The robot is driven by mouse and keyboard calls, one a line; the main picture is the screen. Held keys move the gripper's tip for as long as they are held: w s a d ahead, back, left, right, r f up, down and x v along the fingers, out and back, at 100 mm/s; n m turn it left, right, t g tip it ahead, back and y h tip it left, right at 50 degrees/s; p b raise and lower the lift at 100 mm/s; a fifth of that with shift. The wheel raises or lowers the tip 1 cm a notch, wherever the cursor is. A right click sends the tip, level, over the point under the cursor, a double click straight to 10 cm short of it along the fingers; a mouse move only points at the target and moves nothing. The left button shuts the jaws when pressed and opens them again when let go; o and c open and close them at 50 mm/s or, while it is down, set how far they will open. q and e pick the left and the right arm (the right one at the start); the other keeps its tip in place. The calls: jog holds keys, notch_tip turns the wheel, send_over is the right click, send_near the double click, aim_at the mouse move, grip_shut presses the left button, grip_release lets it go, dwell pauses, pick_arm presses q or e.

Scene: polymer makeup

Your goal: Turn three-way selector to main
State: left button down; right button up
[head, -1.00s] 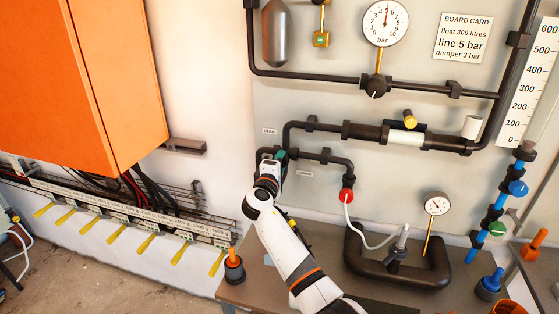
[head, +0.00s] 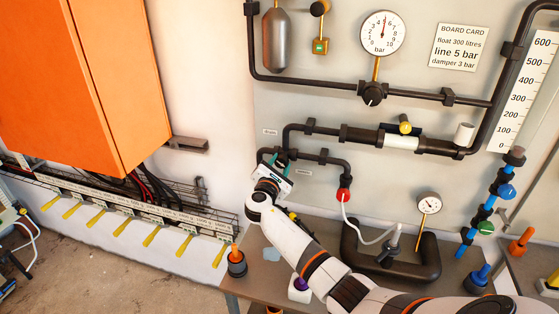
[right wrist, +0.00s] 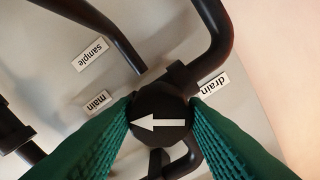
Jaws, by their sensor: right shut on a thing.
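The three-way selector is a round black knob (right wrist: 160,118) with a white arrow on its face. In the right wrist view the arrow points left, toward the side where the "main" label (right wrist: 98,101) sits. The "sample" label (right wrist: 90,55) is at upper left and the "drain" label (right wrist: 214,85) is right of the knob. My right gripper (head: 280,159) is at the pipe junction on the wall. Its green ribbed fingers are shut on the knob, one on each side. In the head view the hand hides most of the knob. My left gripper is not in view.
Black pipes (head: 325,157) run along the wall around the hand. Below is a grey bench (head: 262,262) with a black pipe loop (head: 425,272) and small gauge (head: 429,204). An orange cabinet (head: 85,80) hangs at left, above several yellow handles (head: 152,236).

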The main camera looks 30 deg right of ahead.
jog(key=n, duration=0.2)
jog(key=shift+d+r+n+p, duration=0.15)
jog(key=shift+r+n+p, duration=0.15)
jog(key=shift+n, duration=2.2)
jog(key=o, duration=0.7)
jog(key=shift+o, duration=1.3)
jog(key=shift+f, duration=0.1)
jog(key=shift+w+f, duration=0.1)
jog(key=shift+f, duration=0.05)
